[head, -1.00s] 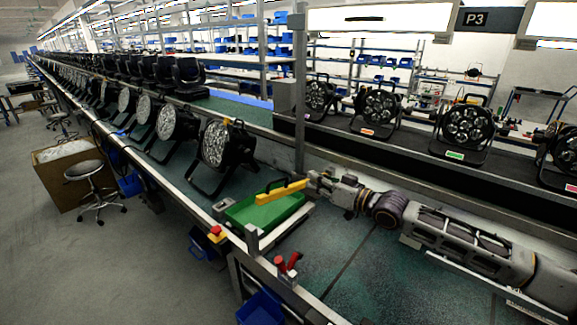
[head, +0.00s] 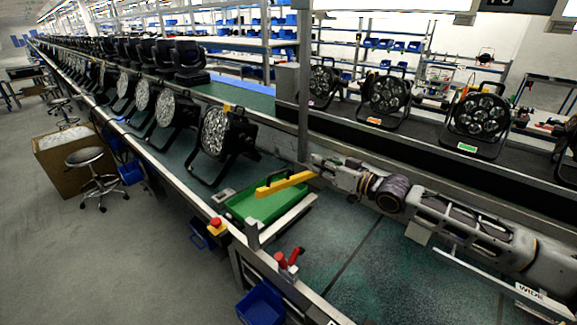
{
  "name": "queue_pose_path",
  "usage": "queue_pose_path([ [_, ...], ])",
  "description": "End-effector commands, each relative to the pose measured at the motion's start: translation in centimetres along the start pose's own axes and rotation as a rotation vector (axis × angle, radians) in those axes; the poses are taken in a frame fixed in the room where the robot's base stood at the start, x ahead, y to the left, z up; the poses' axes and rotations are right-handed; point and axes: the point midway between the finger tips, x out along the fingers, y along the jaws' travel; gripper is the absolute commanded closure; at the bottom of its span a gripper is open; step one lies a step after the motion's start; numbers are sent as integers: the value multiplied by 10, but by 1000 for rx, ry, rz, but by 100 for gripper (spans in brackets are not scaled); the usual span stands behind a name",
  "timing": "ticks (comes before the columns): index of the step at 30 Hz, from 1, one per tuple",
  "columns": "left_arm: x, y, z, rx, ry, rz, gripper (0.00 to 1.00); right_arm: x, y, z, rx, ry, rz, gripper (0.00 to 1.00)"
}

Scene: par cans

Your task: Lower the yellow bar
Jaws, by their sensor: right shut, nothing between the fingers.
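The yellow bar (head: 286,184) is long and narrow, with a dark handle-like piece along its upper edge. It lies slantwise over the green tray (head: 240,206), its right end higher in the picture. My right gripper (head: 317,166) is shut and empty at the bar's right end; I cannot tell whether they touch. The arm comes in from the right over the bench. My left gripper is out of view.
The tray sits on the green bench (head: 345,285), which is bare in front of my arm. Round lamps (head: 222,140) line the bench behind. A red-and-yellow button (head: 217,226) and red clamp (head: 289,260) sit at the front edge.

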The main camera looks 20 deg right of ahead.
Motion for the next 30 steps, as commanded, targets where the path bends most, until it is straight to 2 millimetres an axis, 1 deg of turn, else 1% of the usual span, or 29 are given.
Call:
queue_pose_path([
  [8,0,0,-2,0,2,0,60,6,1,-1,1,2,2,100],
  [18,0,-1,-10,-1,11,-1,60,17,1,-1,0,2,1,100],
  [30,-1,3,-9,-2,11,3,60,34,1,-1,1,3,1,100],
])
